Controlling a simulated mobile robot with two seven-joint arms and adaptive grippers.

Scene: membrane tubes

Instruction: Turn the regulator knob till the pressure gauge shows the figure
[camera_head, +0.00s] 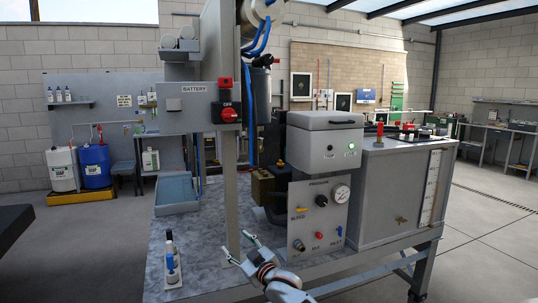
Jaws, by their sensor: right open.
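The regulator knob (321,200) is a small black knob on a pale upright panel (302,218), below a label that seems to read PRESSURE. The pressure gauge (341,193) is a round white dial at the panel's upper right, beside the knob. Its needle and figures are too small to read. My right gripper (237,248) is open and empty. My left gripper is not in view.
A small stand with a blue part (172,265) is on the bench at the left front.

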